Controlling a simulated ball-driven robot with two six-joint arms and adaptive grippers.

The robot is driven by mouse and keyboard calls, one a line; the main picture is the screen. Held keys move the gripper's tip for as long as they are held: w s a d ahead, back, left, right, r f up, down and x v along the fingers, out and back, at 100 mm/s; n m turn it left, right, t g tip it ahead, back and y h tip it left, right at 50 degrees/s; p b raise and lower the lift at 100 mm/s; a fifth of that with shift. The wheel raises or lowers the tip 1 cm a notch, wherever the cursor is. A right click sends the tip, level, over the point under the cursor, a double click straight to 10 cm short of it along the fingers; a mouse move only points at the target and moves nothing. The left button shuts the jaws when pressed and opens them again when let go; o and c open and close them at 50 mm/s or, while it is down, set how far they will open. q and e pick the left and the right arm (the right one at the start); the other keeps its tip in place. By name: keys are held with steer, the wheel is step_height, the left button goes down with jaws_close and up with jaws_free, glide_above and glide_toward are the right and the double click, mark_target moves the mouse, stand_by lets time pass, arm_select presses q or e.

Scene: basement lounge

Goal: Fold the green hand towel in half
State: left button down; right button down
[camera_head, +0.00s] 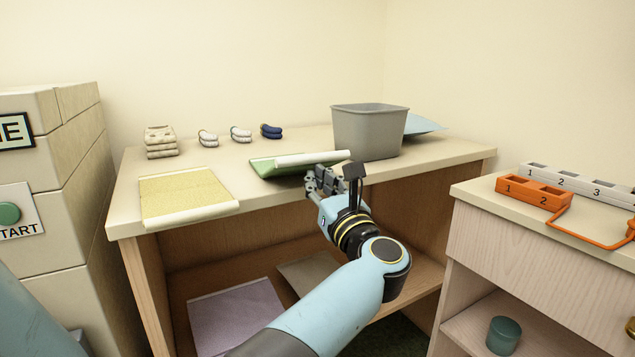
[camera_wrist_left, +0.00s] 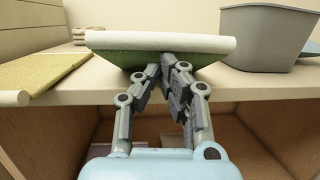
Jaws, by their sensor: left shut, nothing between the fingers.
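The green hand towel (camera_head: 265,167) lies on the wooden table near its front edge, with a pale rolled or raised band along its top. It also shows in the left wrist view (camera_wrist_left: 120,54), right in front of the fingers. My left gripper (camera_head: 318,172) is at the towel's front edge, its fingertips together in the left wrist view (camera_wrist_left: 166,62). The fingers are shut with nothing between them. They overlap the towel's near side in the picture; I cannot tell whether they touch it. My right gripper is not in view.
A yellow towel (camera_head: 185,193) lies to the left on the table (camera_head: 130,211). A grey bin (camera_head: 368,134) stands behind right, beside a blue cloth (camera_head: 422,125). Folded beige cloths (camera_head: 161,142) and rolled socks (camera_head: 240,134) sit at the back. A lilac cloth (camera_head: 235,315) lies on the lower shelf.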

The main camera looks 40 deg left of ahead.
arm_select(q)
steer(key=shift+w+a+r+p, duration=0.3)
steer(key=shift+a+r+p, duration=0.15)
steer(key=shift+a+r, duration=0.35)
steer(key=shift+w+a+r+p, duration=0.25)
steer(key=shift+a+r+p, duration=0.3)
steer(key=shift+r, duration=0.5)
steer(key=shift+w+a+r+p, duration=0.3)
steer(key=shift+a+r+p, duration=0.1)
steer(key=shift+a+r, duration=0.45)
steer(key=shift+d, duration=0.1)
steer(key=shift+r, duration=0.1)
steer(key=shift+r+x, duration=0.15)
steer(key=shift+x, duration=1.7)
steer(key=shift+r+x, duration=0.2)
steer(key=shift+x, duration=1.65)
steer(key=shift+d, duration=0.1)
steer(key=shift+w+a+f+b, duration=0.1)
steer(key=shift+w+a+b, duration=0.2)
steer(key=shift+a, duration=0.35)
steer(key=shift+w+a+b, duration=0.2)
steer(key=shift+a+b, duration=0.1)
steer(key=shift+a, duration=0.4)
steer(key=shift+w+a+b, duration=0.25)
steer(key=shift+a+b, duration=0.05)
steer(key=shift+a, duration=0.35)
steer(key=shift+w+a, duration=0.15)
steer(key=shift+a, duration=0.2)
